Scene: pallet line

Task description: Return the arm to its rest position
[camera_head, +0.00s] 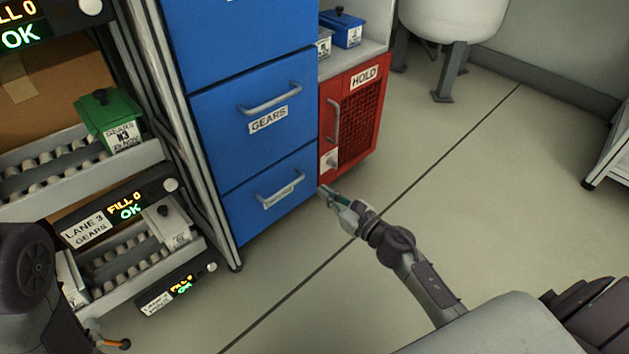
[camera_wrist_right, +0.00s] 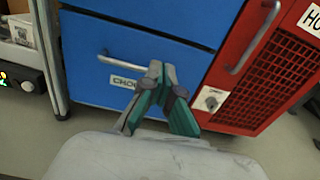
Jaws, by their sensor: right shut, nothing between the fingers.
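My right arm reaches in from the lower right in the head view. Its right gripper (camera_head: 327,192) is shut and empty, over the floor near the lower corner between the blue drawer cabinet (camera_head: 222,121) and the red HOLD cabinet (camera_head: 334,164). In the right wrist view the green-padded fingers (camera_wrist_right: 160,72) are together with nothing between them, in front of the lowest blue drawer. A dark part of my left arm shows at the lower left of the head view. A small orange-tipped piece is beside it, and I cannot tell the state of the left gripper.
A rack with roller lanes stands at the left, holding a green bin (camera_head: 108,121) and a white bin (camera_head: 168,224). A small blue bin (camera_head: 342,28) is on the shelf above the red door. A white tank (camera_head: 452,18) on legs stands behind.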

